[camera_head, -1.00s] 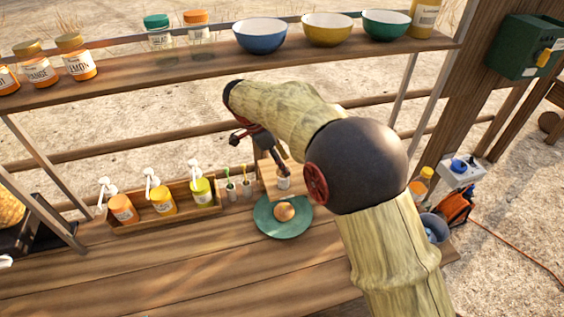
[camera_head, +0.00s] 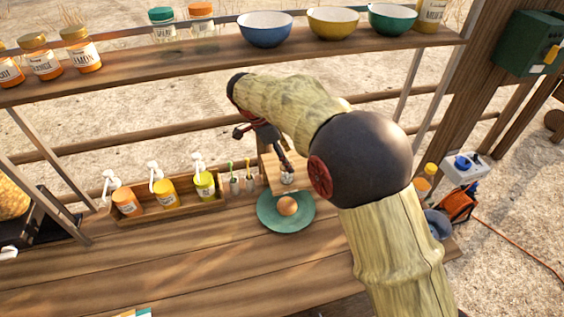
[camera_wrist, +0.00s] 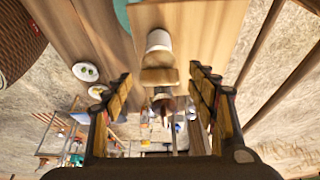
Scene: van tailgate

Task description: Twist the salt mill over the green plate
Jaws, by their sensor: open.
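The salt mill, with a white body and brown wooden top (camera_wrist: 160,77), stands on a small wooden board or block between my open fingers in the wrist view. Its pale lower part (camera_head: 287,179) shows in the head view, partly hidden by my gripper. My gripper (camera_wrist: 160,76) is open, with one finger on each side of the mill's top and a visible gap to both. The green plate (camera_head: 268,222) lies on the counter just in front of the mill, with a round brown item (camera_head: 288,206) on it. Its edge shows in the wrist view (camera_wrist: 122,14).
A wooden caddy (camera_head: 160,221) with several pump bottles stands left of the plate, beside small holders with brushes. A shelf (camera_head: 220,62) with bowls and jars crosses behind my arm. The front counter (camera_head: 200,270) is mostly clear.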

